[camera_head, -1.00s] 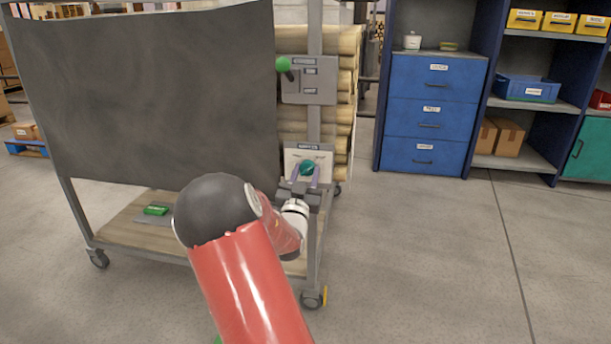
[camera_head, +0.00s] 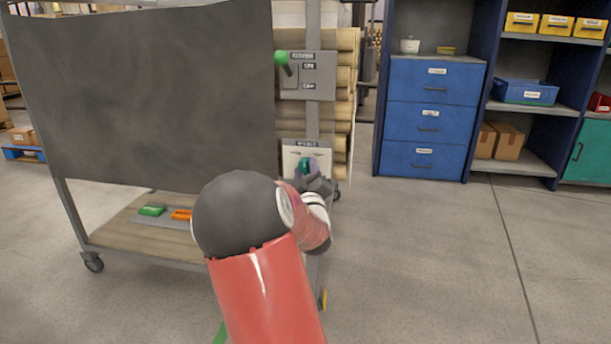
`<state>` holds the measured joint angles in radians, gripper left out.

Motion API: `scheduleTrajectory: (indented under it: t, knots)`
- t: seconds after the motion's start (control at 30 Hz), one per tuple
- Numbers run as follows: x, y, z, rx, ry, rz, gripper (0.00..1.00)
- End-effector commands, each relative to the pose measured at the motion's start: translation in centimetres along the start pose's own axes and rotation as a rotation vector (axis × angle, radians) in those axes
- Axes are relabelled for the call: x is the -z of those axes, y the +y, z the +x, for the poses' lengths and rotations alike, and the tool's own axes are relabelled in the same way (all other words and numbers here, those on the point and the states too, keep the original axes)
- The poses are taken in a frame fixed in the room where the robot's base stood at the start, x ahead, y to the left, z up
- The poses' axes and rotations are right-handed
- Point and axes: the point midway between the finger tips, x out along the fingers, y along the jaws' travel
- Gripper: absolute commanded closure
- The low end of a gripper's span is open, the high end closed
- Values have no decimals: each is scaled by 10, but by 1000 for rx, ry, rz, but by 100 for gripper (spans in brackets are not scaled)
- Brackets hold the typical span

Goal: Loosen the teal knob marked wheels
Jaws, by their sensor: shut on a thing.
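The teal knob (camera_head: 305,165) sits on a pale plate (camera_head: 320,154) fixed to the cart's post, under a dark label strip that seems to read wheels. My gripper (camera_head: 307,172) is at the knob from the near side, with its fingers shut around it. The fingers and wrist hide part of the knob and the lower part of the plate. My red arm with its dark round joint covers the cart's lower right corner.
Above the plate is a grey panel (camera_head: 309,76) with a green-knobbed lever (camera_head: 281,57). The cart's lower shelf (camera_head: 130,232) holds a green block (camera_head: 152,210) and an orange block (camera_head: 181,214). Blue drawers (camera_head: 430,118) stand behind right. Floor (camera_head: 430,260) at right is clear.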

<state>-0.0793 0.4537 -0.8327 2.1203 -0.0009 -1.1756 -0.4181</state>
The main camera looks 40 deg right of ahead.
Motion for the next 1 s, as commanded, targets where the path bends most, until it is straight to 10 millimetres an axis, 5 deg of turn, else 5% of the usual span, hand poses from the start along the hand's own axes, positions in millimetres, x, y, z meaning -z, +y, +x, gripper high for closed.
scheduleTrajectory:
  t: [0.6,1.0]
  knots:
    - [1,3,0,210,-1,-503,86]
    - [1,4,0,279,0,-669,86]
